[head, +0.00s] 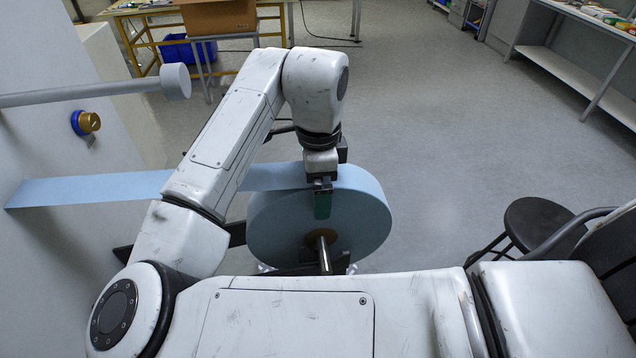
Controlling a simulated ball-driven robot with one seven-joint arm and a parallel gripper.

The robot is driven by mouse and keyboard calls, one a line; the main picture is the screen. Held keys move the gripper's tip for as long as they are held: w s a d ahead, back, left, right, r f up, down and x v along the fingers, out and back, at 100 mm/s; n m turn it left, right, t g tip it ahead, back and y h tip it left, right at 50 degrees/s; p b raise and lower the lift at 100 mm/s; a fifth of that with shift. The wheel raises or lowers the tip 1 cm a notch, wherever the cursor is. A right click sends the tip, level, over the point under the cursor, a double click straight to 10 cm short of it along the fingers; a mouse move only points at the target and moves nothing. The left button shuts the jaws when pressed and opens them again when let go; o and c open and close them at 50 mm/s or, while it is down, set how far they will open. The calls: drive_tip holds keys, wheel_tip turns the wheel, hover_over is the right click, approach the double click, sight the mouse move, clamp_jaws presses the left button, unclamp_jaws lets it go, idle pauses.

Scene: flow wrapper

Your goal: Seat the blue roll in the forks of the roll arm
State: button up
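The blue roll (365,222) stands on edge in the lower middle of the head view, with a brown core and a metal shaft (323,252) poking out toward me. The dark roll arm (236,234) shows behind and below the roll. Its forks are mostly hidden by the roll and my arm, so I cannot tell whether the shaft rests in them. My gripper (322,200) is at the roll's top edge, with one green-padded finger over the near face. The other finger is hidden, so I cannot tell whether it grips the roll.
A blue web (90,188) runs left from the roll to the pale machine wall (40,150). A grey rod (90,94) with a round end and a brass knob (90,122) stick out there. A black stool (540,220) stands at right. Floor behind the roll is clear.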

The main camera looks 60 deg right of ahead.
wheel_tip(320, 180, up, 11)
drive_tip(key=shift+f+b, duration=0.1)
drive_tip(key=shift+b, duration=0.3)
idle(0.4)
